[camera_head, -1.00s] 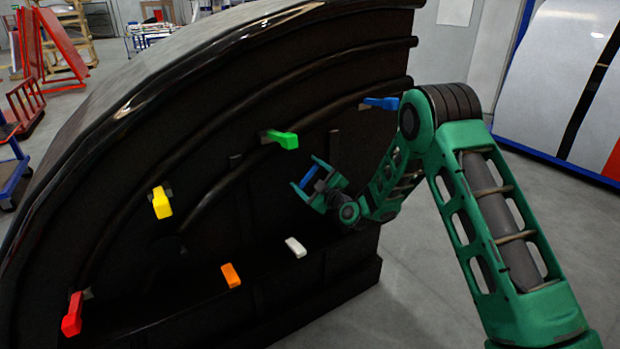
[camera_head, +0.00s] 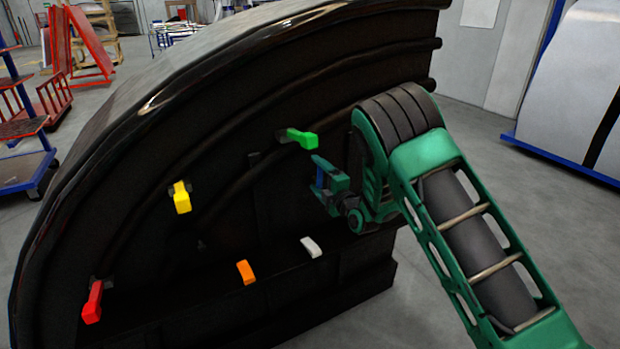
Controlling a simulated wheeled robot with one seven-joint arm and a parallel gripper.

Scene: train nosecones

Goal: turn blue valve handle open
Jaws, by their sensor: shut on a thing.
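My gripper (camera_head: 322,178) is in front of the dark curved panel (camera_head: 225,225), below and right of the green handle. It is shut on a small dark blue piece (camera_head: 320,179) that shows between its jaws. The piece is small and dim, and I cannot tell whether it is fixed to the panel. The bright blue valve handle at the panel's upper right is not visible now. The big joint of my arm covers that area.
Other handles on the panel are green (camera_head: 299,138), yellow (camera_head: 182,198), red (camera_head: 92,302), orange (camera_head: 246,272) and white (camera_head: 311,247). A blue-framed rack (camera_head: 565,158) stands at right. Red and blue carts (camera_head: 25,165) stand at left. Grey floor is clear between panel and rack.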

